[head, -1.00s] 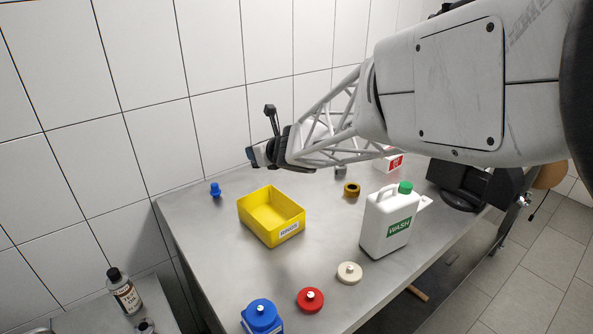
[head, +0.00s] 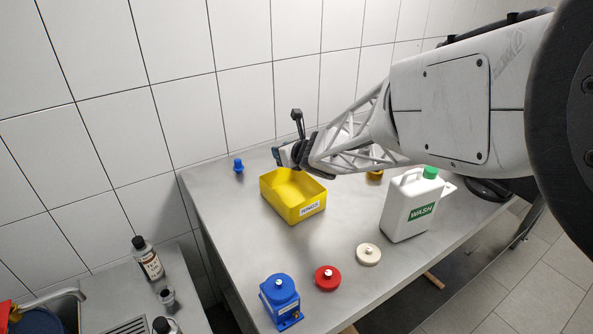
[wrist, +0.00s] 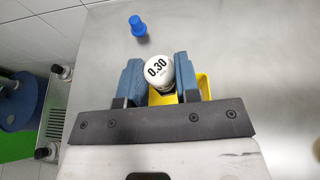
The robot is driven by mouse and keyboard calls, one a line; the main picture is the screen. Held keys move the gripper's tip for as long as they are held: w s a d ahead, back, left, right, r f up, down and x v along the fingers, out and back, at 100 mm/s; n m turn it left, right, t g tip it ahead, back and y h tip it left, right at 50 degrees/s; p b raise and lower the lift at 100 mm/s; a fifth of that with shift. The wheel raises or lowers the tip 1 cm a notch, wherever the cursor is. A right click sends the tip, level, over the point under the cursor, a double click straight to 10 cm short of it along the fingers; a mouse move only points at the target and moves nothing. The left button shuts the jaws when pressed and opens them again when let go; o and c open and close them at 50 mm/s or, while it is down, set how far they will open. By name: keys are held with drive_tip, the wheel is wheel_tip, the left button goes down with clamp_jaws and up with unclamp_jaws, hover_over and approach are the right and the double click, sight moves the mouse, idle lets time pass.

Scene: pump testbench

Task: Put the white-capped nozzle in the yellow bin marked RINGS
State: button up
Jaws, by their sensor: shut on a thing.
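The white-capped nozzle, marked 0.30 on its cap (wrist: 158,70), is held between the two blue fingers of my gripper (wrist: 157,80) in the wrist view. The nozzle's lower part is hidden. In the head view my gripper (head: 281,155) is just above and behind the far-left rim of the yellow bin; the nozzle cannot be made out there. The yellow bin (head: 307,207) has a white RINGS label on its front and stands on the steel table. Part of the bin (wrist: 204,86) shows behind the fingers in the wrist view.
A blue nozzle (head: 238,166) stands left of the bin. A white WASH jug (head: 405,210) stands to the right. A blue pump-like part (head: 280,295), a red disc (head: 327,277) and a cream disc (head: 368,254) lie in front. Bottles (head: 148,258) stand by the sink at left.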

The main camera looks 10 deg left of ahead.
sight(278, 174)
drive_tip(key=shift+f, duration=2.85)
drive_tip(key=shift+f, duration=1.85)
drive_tip(key=shift+f, duration=0.1)
drive_tip(key=o, duration=0.9)
drive_tip(key=shift+o, duration=0.2)
drive_tip(key=shift+v, duration=1.2)
wheel_tip(278, 174, up, 8)
drive_tip(key=shift+d+f, duration=0.25)
